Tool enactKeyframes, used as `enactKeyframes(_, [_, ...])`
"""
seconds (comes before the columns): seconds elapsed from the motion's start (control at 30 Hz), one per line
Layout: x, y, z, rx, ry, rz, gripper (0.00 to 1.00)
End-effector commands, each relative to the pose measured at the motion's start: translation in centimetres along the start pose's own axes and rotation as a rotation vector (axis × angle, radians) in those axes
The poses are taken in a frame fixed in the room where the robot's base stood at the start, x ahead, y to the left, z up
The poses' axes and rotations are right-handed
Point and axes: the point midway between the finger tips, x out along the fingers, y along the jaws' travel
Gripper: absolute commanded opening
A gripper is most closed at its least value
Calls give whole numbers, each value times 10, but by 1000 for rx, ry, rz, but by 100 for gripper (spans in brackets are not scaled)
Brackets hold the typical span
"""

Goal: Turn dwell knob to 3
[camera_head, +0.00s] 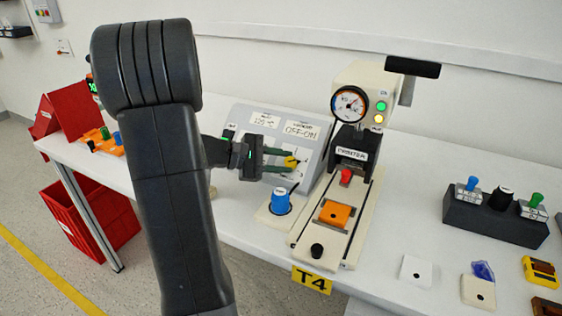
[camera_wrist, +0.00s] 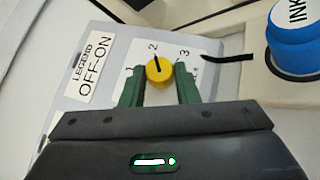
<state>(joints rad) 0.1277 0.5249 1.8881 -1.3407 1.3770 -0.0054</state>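The dwell knob (camera_wrist: 159,73) is yellow and round, on a grey sloped panel (camera_wrist: 112,52). In the wrist view its black pointer line points at the 2, with 1 to its left and 3 to its right. My gripper (camera_wrist: 160,84) has its two green fingers on either side of the knob; they look open, with little or no gap to its sides. In the head view my gripper (camera_head: 283,160) reaches in from the left at the panel, and the yellow knob (camera_head: 291,162) shows between the fingertips. Whether the fingers touch it is unclear.
A blue INK knob (camera_head: 281,201) stands in front of the panel. A press with a gauge (camera_head: 349,103) and an orange block (camera_head: 335,213) stands to the right. A black block with several knobs (camera_head: 494,223) is farther right. Some table between them is clear.

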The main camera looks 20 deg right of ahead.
Motion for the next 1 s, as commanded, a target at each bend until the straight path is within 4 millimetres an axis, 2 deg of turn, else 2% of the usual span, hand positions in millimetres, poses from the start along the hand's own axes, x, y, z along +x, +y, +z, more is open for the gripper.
enactKeyframes(0.03, [0, 0, 0, 0, 0, 0, 16])
enactKeyframes(0.1, [0, 0, 0, 0, 0, 0, 5])
enactKeyframes(0.57, [-1, 4, 1, 67, -6, -84, 5])
enactKeyframes(1.0, [0, 13, 4, 304, -24, -387, 5])
